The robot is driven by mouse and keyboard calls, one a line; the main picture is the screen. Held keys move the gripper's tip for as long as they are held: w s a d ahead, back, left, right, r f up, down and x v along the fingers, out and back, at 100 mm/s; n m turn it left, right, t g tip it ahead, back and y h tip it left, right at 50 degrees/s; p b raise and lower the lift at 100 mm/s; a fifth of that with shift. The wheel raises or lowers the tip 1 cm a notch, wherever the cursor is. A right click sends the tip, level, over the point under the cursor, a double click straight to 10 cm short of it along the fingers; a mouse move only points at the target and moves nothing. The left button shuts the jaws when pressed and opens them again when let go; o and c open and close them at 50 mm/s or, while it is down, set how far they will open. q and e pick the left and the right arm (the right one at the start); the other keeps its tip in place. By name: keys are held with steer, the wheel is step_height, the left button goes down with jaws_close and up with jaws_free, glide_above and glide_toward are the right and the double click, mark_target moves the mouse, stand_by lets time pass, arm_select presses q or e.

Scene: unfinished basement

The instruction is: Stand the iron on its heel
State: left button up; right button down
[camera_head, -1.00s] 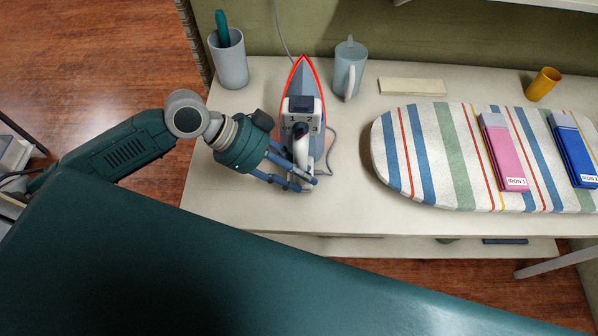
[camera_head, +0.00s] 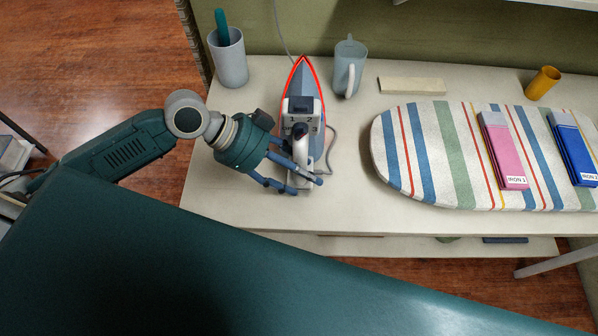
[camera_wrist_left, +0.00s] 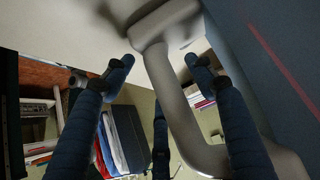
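The iron (camera_head: 311,83), grey with a red rim, is on the white table at the left. Its tip points up in the head view and its heel is at the near end; it looks upright on its heel, though the heel's contact is partly hidden. My left gripper (camera_head: 306,186) is at the iron's lower near side. In the wrist view, the pale handle (camera_wrist_left: 168,85) runs between the parted fingers of the left gripper (camera_wrist_left: 158,66), with gaps visible beside it. My right gripper is not in view.
Behind the iron are a grey cup (camera_head: 229,64) and a jug (camera_head: 347,72). The iron's cord lies beside it. The table's front edge is close.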

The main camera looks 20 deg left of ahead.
arm_select(q)
steer(key=shift+s+a+f, duration=0.1)
steer(key=shift+s+f, duration=0.05)
steer(key=shift+f, duration=0.15)
steer(key=v, duration=1.2)
steer(key=shift+r, duration=0.3)
